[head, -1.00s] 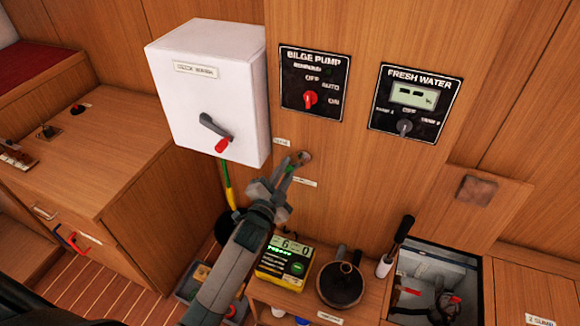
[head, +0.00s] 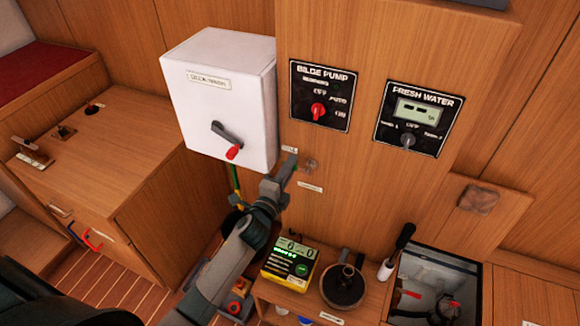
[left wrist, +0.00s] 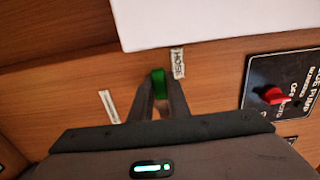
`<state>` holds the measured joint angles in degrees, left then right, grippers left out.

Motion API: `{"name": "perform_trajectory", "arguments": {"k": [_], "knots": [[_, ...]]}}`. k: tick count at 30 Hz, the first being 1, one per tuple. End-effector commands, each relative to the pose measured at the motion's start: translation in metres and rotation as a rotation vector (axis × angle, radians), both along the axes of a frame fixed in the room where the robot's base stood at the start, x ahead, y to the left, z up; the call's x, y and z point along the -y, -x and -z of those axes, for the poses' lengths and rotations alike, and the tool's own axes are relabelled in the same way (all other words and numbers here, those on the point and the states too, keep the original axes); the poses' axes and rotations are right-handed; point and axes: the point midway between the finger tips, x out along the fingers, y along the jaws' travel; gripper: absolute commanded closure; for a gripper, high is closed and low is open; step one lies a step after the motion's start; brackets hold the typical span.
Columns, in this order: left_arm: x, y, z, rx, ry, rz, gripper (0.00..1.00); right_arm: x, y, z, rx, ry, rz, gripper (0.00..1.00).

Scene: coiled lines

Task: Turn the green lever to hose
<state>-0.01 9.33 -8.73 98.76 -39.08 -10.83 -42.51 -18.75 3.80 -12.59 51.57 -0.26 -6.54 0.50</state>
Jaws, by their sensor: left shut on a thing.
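The green lever (left wrist: 158,82) shows upright between the fingertips of my left gripper (left wrist: 159,92) in the left wrist view. My left gripper (head: 290,170) is shut on it. In the head view a little green (head: 294,162) shows at the fingertips, left of the round fitting (head: 311,165) on the wood panel. The HOSE label (left wrist: 178,63) is just right of the lever in the wrist view. A second small label (left wrist: 108,106) is to the left, too slanted to read. Most of the lever is hidden by the fingers. My right gripper is not in view.
The white box (head: 222,105) with a red-tipped handle hangs close above my left gripper. The bilge pump panel (head: 320,95) and fresh water panel (head: 417,117) are to its right. A yellow meter (head: 288,265) and dark round pot (head: 343,285) stand below. An open hatch (head: 436,285) is at right.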

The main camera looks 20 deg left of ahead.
Motion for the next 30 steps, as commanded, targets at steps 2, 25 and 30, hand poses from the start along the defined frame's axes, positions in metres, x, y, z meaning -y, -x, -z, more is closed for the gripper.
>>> {"name": "perform_trajectory", "arguments": {"k": [2,25,30], "knots": [[0.0001,-0.0003,-0.0010,0.001,-0.009,0.000,1.00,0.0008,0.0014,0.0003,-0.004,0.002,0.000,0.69],[0.0001,0.0009,-0.0003,0.000,-0.009,0.000,0.66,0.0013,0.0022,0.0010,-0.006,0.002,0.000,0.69],[-0.0002,0.0088,0.0007,0.000,-0.009,0.000,0.66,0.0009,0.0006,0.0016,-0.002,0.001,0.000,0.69]]}}
